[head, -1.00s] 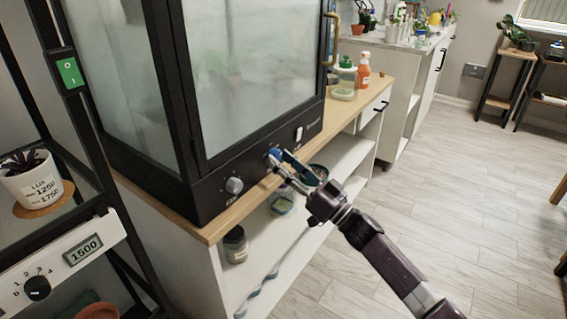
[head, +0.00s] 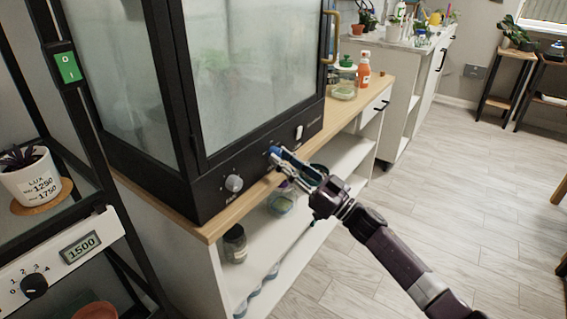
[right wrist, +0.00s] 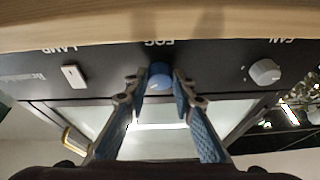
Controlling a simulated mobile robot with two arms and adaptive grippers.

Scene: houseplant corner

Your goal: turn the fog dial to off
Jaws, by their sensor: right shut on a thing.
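The dial's setting is too small to read surely. My left gripper is not in view.
The fan knob (head: 234,184) and the white lamp switch (head: 299,132) sit on either side on the same panel. A wooden ledge (head: 217,228) runs below it. Jars (head: 235,244) stand on the shelf underneath. A plant rack with a numbered dial (head: 34,285) is at left.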

